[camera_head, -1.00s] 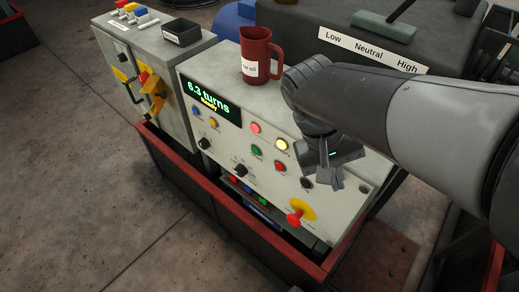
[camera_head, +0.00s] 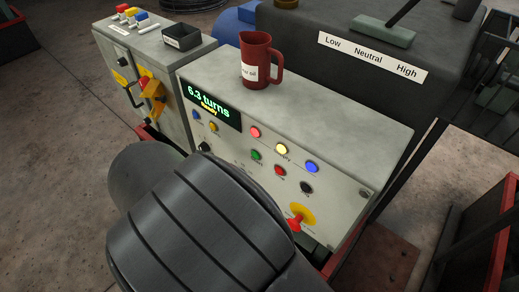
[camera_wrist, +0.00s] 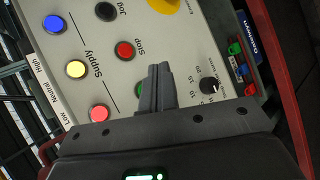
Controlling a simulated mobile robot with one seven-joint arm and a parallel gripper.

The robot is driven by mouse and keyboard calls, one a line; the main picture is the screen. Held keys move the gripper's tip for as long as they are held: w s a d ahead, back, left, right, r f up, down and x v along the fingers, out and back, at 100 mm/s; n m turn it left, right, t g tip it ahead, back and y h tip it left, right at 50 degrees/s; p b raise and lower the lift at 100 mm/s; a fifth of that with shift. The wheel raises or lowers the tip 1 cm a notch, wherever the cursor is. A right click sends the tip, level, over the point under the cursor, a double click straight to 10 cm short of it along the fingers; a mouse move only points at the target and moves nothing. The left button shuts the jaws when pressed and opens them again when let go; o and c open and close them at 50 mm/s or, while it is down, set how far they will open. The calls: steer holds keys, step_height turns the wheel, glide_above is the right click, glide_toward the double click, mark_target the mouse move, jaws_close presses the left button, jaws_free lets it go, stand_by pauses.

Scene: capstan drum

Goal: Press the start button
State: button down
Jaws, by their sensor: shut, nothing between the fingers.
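The green start button (camera_head: 256,155) is on the sloped grey control panel (camera_head: 345,185), left of the red stop button (camera_head: 280,170) and black jog button (camera_head: 306,187). In the wrist view, a sliver of the green start button (camera_wrist: 141,86) shows at the edge of my fingers, which hide most of it. My gripper (camera_wrist: 160,70) is shut and empty, with its fingertips over the panel close to this button. I cannot tell whether they touch it. In the head view my arm hides the gripper.
Red, yellow and blue lamps (camera_head: 311,166) line the row above. A dark knob (camera_wrist: 208,85) and a red emergency button on a yellow plate (camera_head: 295,222) are nearby. A red jug (camera_head: 257,65) stands on the console top. The display reads 6.3 turns.

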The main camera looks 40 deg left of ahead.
mark_target(255, 155)
steer(key=shift+s+a+f+t, duration=0.55)
steer(key=shift+s+a, duration=0.15)
steer(key=shift+a, duration=0.1)
steer(key=w, duration=0.9)
stand_by(1.9)
steer(key=shift+w, duration=0.35)
